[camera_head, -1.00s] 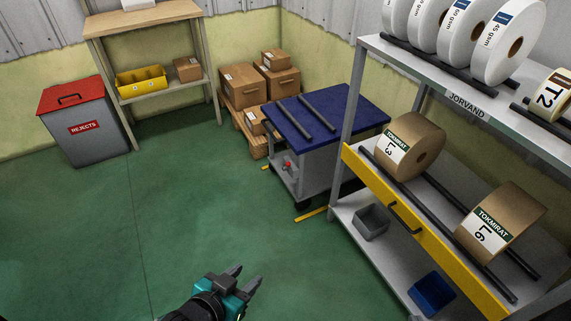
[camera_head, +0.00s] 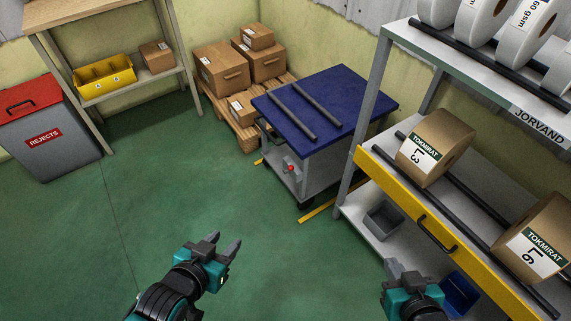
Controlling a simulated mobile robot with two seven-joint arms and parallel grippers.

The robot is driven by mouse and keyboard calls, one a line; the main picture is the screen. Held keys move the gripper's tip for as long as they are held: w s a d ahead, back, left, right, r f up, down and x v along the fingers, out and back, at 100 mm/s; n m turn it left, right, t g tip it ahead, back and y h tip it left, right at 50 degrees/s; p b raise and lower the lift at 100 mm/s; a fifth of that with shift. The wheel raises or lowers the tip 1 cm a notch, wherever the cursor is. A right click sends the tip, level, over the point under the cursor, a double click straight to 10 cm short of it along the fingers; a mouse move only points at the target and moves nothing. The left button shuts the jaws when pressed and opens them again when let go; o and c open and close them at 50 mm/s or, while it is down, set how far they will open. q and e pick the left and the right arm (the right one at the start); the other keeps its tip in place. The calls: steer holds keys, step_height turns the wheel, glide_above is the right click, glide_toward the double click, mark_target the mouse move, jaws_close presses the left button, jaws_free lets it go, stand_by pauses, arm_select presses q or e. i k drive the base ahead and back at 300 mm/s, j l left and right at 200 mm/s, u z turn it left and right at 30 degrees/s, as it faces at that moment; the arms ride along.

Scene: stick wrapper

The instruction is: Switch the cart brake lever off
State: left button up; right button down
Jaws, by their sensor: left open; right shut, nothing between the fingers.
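The cart (camera_head: 325,95) has a blue top and a grey body, and stands beyond my grippers, left of the shelf rack. A small red knob (camera_head: 291,169), which looks like the brake lever's end, shows low on the cart's near side. The lever's exact position is too small to tell. My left gripper (camera_head: 226,240) is open and empty over the green floor, short of the cart and lower left of the knob. My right gripper (camera_head: 393,266) is shut and empty, in front of the rack's lower shelf. Neither gripper touches the cart.
A grey bin (camera_head: 384,222) and blue bin (camera_head: 460,293) sit low there. Boxes on a pallet (camera_head: 243,128) stand behind left. The floor before the cart is clear.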

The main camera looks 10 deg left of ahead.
mark_target(291, 168)
steer(key=i+j, duration=1.3)
steer(key=j+u, duration=0.05)
steer(key=j, duration=0.1)
